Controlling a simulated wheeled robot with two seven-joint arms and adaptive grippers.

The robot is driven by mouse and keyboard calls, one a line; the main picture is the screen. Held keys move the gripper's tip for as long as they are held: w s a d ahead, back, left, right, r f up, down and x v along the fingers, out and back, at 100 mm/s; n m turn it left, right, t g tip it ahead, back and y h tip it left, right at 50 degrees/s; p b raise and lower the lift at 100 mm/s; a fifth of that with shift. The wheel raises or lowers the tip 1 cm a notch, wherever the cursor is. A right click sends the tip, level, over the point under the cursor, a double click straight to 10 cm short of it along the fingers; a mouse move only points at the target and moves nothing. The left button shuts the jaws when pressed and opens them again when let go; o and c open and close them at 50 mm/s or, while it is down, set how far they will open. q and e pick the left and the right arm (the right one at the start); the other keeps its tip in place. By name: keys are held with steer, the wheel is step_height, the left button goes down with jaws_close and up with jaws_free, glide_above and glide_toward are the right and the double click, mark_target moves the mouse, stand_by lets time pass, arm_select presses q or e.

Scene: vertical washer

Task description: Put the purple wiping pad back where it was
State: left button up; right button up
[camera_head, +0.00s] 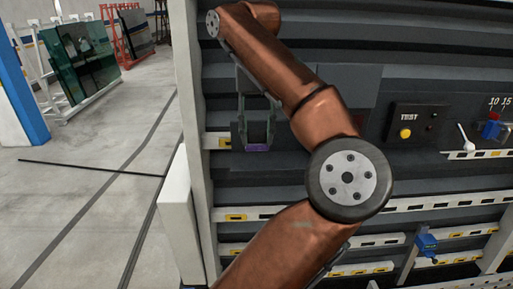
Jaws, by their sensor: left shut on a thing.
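The purple wiping pad (258,148) shows as a small purple strip between the fingertips of my left gripper (258,141). My left gripper points down and is shut on the pad, in front of the dark panels of the washer (345,90). A grey block or holder shows close around and behind the gripper. I cannot tell whether the pad touches it. My copper-coloured left arm crosses the middle of the view and hides part of the washer. My right gripper is not in view.
A black TEST box (416,123) with a yellow button is on the washer at right. A white lever (465,138) and a red and blue part (491,128) are further right. A blue clamp (427,244) sits lower. Glass sheets (80,58) stand on racks at far left. The left floor is mostly open.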

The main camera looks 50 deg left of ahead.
mark_target(257, 147)
arm_select(q)
steer(key=shift+w+a+f, duration=0.3)
steer(key=shift+w+f, duration=0.05)
steer(key=shift+f, duration=0.2)
steer(key=shift+w+a+f, duration=0.25)
steer(key=shift+w+f, duration=0.05)
steer(key=shift+f, duration=0.2)
steer(key=f, duration=0.3)
steer(key=shift+a, duration=0.2)
steer(key=shift+w+d+f, duration=0.1)
steer(key=shift+f, duration=0.05)
steer(key=shift+f, duration=0.1)
steer(key=o, duration=1)
